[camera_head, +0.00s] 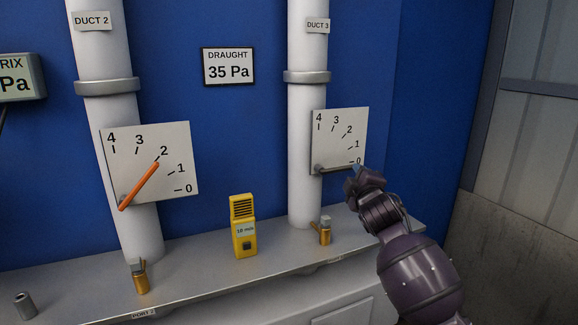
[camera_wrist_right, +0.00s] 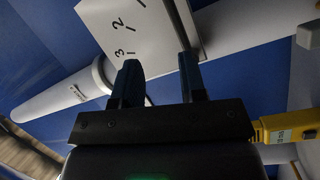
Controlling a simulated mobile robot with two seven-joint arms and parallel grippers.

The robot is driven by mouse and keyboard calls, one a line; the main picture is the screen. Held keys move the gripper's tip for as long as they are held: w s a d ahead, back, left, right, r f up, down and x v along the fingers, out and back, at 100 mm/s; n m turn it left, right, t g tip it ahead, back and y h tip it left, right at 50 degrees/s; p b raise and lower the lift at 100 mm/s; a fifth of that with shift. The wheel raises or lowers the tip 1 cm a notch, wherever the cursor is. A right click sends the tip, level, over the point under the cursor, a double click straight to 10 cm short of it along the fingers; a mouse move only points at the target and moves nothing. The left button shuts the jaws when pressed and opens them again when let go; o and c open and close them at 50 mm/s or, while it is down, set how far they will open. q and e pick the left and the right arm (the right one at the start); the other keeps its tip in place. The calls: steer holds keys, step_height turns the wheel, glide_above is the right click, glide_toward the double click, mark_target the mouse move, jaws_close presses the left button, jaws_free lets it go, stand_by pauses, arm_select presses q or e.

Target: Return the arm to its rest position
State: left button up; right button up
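My right gripper (camera_head: 357,170) is beside the lower right corner of the DUCT 3 dial plate (camera_head: 345,128), close to the tip of its dull metal pointer (camera_head: 335,169), which lies near 0. In the right wrist view the fingers of my right gripper (camera_wrist_right: 159,65) stand apart with a gap between them, and I see nothing gripped. The same dial plate (camera_wrist_right: 120,22) is just beyond the fingertips there. Whether a finger touches the pointer or plate, I cannot tell. My left arm and gripper are out of view.
The DUCT 2 dial (camera_head: 180,140) has an orange pointer (camera_head: 140,185) near 2. A yellow meter (camera_head: 243,226) stands on the grey ledge (camera_head: 190,275), between two brass fittings (camera_head: 141,277) (camera_head: 325,232). Duct pipes rise behind. A corrugated wall (camera_head: 520,180) is at right.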

steer(key=s+d+f+m+g, duration=0.2)
steer(key=s+f+m, duration=0.2)
steer(key=s+f, duration=0.9)
steer(key=s+d+f+m+g, duration=0.2)
steer(key=s+f+m, duration=0.3)
steer(key=s+f, duration=0.8)
steer(key=s+d+f+m+g, duration=0.2)
steer(key=s+d+f+m, duration=0.1)
steer(key=s+f, duration=1)
steer(key=s+m, duration=0.1)
steer(key=s, duration=0.3)
steer(key=shift+s+f+g+h, duration=0.15)
steer(key=shift+s+g+h, duration=0.15)
steer(key=shift+s+g, duration=0.1)
